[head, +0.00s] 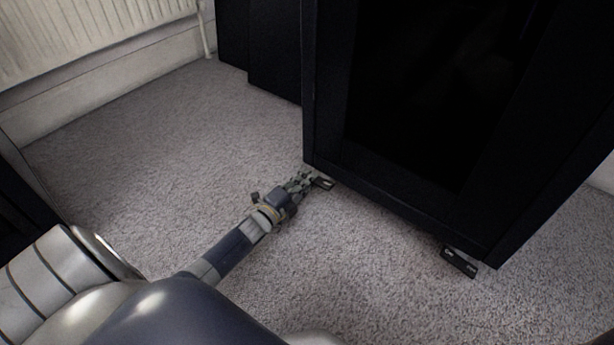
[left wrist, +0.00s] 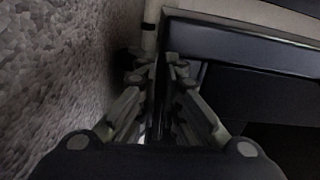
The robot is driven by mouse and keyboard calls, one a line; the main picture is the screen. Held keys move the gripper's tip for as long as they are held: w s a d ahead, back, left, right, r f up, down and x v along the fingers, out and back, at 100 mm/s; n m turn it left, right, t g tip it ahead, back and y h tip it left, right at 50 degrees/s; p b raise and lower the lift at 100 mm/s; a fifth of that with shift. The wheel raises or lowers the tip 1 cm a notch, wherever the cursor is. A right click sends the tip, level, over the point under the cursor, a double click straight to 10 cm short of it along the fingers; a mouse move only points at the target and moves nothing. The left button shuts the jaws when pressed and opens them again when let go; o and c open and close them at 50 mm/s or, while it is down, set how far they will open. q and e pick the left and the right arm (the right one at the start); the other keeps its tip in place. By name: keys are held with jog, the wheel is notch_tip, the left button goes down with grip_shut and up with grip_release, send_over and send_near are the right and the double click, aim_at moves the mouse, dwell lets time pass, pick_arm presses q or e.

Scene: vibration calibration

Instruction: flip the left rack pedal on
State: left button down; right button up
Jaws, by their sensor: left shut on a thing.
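The black rack (head: 330,140) stands on the carpet at the right of the head view. Its left pedal (head: 324,183) is a small dark plate at the foot of the rack's near left corner. My left gripper (head: 310,180) is low at that corner, its fingers at the left pedal. In the left wrist view the fingers (left wrist: 160,85) are close together on a thin dark piece, mostly hidden between them, beside the rack (left wrist: 240,45). Whether the pedal is up or down cannot be told. My right gripper is not in view.
A second pedal (head: 460,262) sticks out at the rack's near right corner. A white radiator (head: 90,30) is on the wall at the upper left. Grey carpet (head: 150,150) lies clear left of the rack and in front of it.

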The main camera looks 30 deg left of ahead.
pick_arm(q)
jog(key=shift+f+n, duration=0.25)
jog(key=shift+n, duration=0.55)
jog(key=c, duration=1.8)
grip_release()
jog(key=shift+o, duration=0.2)
jog(key=shift+s, duration=0.15)
jog(key=s, duration=0.8)
jog(key=s+a, duration=0.1)
jog(key=s, duration=0.2)
jog(key=shift+s, duration=0.4)
